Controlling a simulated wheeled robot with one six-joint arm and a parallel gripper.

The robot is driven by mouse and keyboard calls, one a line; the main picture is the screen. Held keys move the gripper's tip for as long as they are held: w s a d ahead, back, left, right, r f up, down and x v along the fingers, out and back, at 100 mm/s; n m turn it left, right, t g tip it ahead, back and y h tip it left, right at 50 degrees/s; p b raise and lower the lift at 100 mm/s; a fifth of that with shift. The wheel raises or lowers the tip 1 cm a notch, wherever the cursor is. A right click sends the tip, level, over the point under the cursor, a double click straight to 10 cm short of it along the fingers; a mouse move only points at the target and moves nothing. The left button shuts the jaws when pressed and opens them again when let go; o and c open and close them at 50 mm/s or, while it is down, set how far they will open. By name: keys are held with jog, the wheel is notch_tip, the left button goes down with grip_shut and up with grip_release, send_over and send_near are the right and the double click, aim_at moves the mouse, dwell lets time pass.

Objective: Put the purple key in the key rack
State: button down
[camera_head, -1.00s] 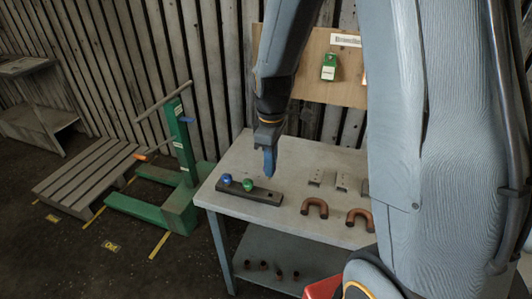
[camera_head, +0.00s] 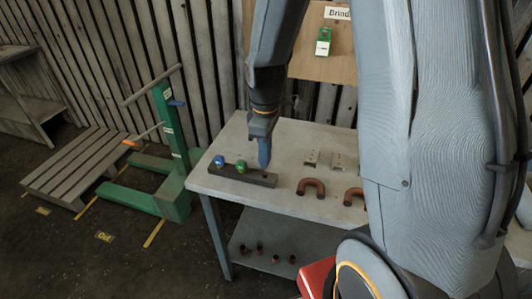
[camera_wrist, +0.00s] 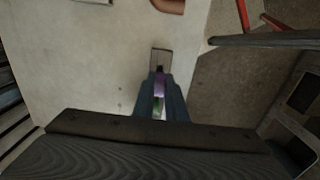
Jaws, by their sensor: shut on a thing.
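The key rack (camera_head: 242,178) is a dark flat bar near the left front of the table. A blue key (camera_head: 219,161) stands at its left end and a green key (camera_head: 241,166) near its middle. My gripper (camera_head: 264,164) points down just above the right part of the rack. In the wrist view my gripper (camera_wrist: 161,92) is shut on the purple key (camera_wrist: 160,84). The bare end of the rack (camera_wrist: 161,55) shows beyond it, and some green (camera_wrist: 157,105) shows between the fingers. The purple key's lower end is hidden, so I cannot tell whether it touches the rack.
The grey table (camera_head: 285,140) also holds brown U-shaped pipes (camera_head: 311,187) and small metal brackets (camera_head: 312,157) right of the rack. A lower shelf (camera_head: 285,248) bears small brown parts. A green lifter (camera_head: 170,180) and a slatted pallet (camera_head: 82,168) stand left. A board hangs behind.

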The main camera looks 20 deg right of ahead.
jog(key=shift+f+b, duration=1.5)
jog(key=shift+f, duration=0.6)
jog(key=shift+f, duration=0.2)
jog(key=c, duration=1.7)
grip_release()
jog(key=shift+r, duration=0.1)
jog(key=shift+r+b, duration=0.75)
jog(key=shift+r, duration=3.05)
jog(key=s+f+m, duration=0.1)
jog(key=s+m, duration=0.2)
jog(key=s+f+m+t, duration=0.1)
jog(key=s+m, duration=0.2)
jog(key=m, duration=0.1)
jog(key=s+f+m+b, duration=0.1)
jog(key=s+m, duration=0.2)
jog(key=shift+s+m, duration=0.15)
jog(key=shift+m, duration=0.25)
